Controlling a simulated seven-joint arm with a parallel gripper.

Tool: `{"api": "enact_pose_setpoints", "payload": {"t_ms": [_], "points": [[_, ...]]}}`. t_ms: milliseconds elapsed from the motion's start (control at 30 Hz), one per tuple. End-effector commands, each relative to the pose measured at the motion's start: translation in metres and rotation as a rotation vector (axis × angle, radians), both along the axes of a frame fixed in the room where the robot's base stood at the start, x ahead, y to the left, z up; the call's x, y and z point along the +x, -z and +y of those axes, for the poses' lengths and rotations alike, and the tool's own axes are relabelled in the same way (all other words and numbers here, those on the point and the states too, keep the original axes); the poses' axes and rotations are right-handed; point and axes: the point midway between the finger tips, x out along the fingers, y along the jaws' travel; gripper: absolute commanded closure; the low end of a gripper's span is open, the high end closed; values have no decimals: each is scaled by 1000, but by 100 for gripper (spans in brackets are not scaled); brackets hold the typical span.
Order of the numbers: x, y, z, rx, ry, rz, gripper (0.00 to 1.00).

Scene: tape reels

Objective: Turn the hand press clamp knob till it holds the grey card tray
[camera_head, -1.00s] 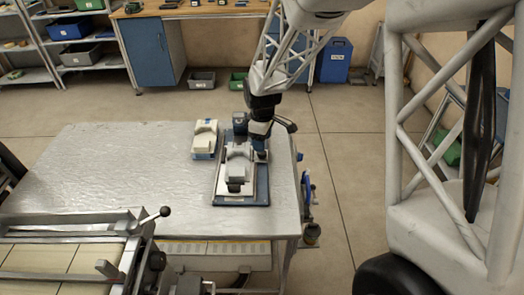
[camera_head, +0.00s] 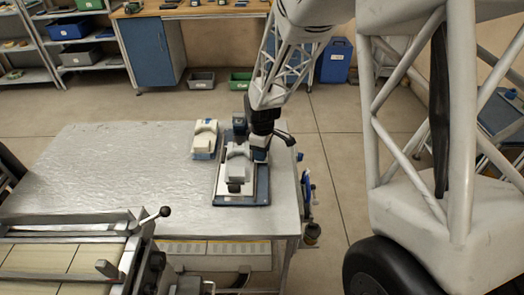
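A blue-edged base (camera_head: 262,188) lies near the right end of the metal table, with a pale plate on it. A light grey block-shaped piece (camera_head: 239,160) with a dark front part (camera_head: 236,187) sits on that plate. I cannot tell at this size which parts are the press, the clamp knob and the card tray. My gripper (camera_head: 260,157) points down at the right side of the grey piece, close to the base. Its fingertips are too small and dark to show whether they are open or touch anything; they hide what is behind them.
A machine with a ball-ended lever (camera_head: 163,212) is at the front left. The left part of the metal table (camera_head: 110,165) is clear.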

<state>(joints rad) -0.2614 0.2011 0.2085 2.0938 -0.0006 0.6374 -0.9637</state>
Motion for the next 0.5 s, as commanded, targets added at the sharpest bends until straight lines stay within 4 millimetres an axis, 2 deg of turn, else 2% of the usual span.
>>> {"api": "enact_pose_setpoints", "payload": {"t_ms": [33, 200, 500], "points": [[0, 0, 0, 0, 0, 0, 67], [0, 0, 0, 0, 0, 0, 90], [0, 0, 0, 0, 27, 0, 90]]}}
